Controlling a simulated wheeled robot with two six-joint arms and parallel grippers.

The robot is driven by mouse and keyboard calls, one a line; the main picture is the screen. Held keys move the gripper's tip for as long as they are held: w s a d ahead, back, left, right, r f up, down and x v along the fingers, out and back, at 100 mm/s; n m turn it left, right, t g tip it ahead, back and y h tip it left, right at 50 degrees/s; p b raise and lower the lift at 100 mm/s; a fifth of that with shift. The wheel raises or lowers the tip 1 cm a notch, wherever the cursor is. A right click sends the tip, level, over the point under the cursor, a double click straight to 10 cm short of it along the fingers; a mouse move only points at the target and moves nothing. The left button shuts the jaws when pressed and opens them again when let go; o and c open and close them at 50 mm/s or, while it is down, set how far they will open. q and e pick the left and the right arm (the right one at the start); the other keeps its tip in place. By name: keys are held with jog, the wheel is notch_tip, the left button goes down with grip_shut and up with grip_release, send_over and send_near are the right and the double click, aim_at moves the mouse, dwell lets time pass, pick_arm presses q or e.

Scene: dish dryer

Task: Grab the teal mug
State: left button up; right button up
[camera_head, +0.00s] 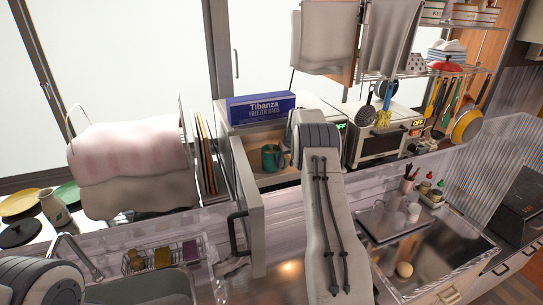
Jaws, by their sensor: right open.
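A teal mug (270,158) stands upright inside an open white box-like dish dryer (288,182), near the left part of its inside. My right arm reaches up from the bottom middle and bends at the dryer's opening. My right gripper (292,154) is mostly hidden behind my own arm, just right of the mug. It is open, and the mug does not look held. Whether a finger touches the mug cannot be told. A part of my left arm shows at the lower left corner; its gripper is out of view.
The dryer's door (252,205) stands open left of my right arm. A blue freezer bag box (261,107) lies on top of the dryer. A toaster oven (383,137) stands right of it.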

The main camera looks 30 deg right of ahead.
jog(key=shift+w+f, duration=0.15)
jog(key=shift+f, duration=0.15)
grip_shut()
dwell(1.1)
